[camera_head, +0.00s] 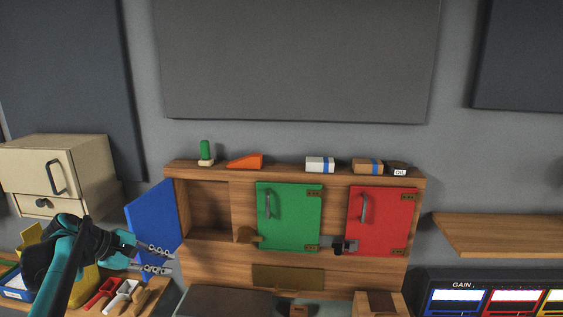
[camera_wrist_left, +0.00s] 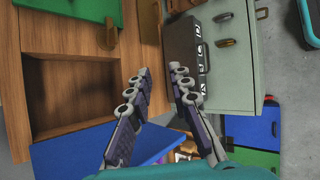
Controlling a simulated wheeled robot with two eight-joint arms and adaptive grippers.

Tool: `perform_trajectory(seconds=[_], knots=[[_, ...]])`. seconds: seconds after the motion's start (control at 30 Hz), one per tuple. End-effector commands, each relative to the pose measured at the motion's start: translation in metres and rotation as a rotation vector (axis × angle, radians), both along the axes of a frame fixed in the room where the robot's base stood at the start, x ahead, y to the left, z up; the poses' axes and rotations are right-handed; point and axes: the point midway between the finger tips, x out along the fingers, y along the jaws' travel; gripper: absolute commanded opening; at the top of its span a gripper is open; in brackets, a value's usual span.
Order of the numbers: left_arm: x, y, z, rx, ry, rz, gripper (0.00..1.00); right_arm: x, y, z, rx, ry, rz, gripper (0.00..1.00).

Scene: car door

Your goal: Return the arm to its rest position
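My left gripper (camera_head: 158,259) is in the lower left of the head view, in front of the wooden cabinet (camera_head: 215,262) and close to the open blue door (camera_head: 154,217). Its fingers are apart with nothing between them. The left wrist view shows the same open fingers (camera_wrist_left: 160,95), with the blue door (camera_wrist_left: 105,145) behind and below them and the open, empty compartment (camera_wrist_left: 70,95) to the left. The green door (camera_head: 290,217) and red door (camera_head: 382,222) are shut. My right gripper is not in view.
A cream box (camera_head: 58,170) stands at the left. Tools (camera_head: 115,295) lie on a wooden surface below my left arm. Several small items, including an orange wedge (camera_head: 246,161), stand on the cabinet top. A shelf (camera_head: 500,235) and a GAIN panel (camera_head: 495,290) are at the right.

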Motion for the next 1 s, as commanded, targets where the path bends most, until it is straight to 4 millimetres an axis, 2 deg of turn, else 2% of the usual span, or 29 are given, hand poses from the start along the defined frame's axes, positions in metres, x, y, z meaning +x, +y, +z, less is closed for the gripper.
perform_trajectory(seconds=[0.03, 0.2, 0.4, 0.53, 0.7, 0.8, 1.0], knots=[[-0.017, -0.028, -0.016, 0.087, -0.02, -0.061, 0.2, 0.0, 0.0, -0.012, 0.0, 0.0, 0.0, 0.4], [-0.078, -0.091, -0.061, 0.402, -0.107, -0.285, 0.2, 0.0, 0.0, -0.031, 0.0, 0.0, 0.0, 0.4], [-0.157, -0.135, -0.126, 0.77, -0.236, -0.586, 0.2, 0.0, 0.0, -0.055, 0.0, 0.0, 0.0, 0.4], [-0.2, -0.147, -0.169, 0.99, -0.324, -0.778, 0.2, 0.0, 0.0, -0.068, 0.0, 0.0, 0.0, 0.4], [-0.232, -0.152, -0.207, 1.185, -0.411, -0.954, 0.2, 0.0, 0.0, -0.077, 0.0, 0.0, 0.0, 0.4], [-0.24, -0.152, -0.217, 1.242, -0.436, -1.004, 0.2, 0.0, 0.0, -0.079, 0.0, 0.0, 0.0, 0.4], [-0.242, -0.152, -0.219, 1.265, -0.445, -1.023, 0.2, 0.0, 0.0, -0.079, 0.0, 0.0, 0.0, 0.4]])
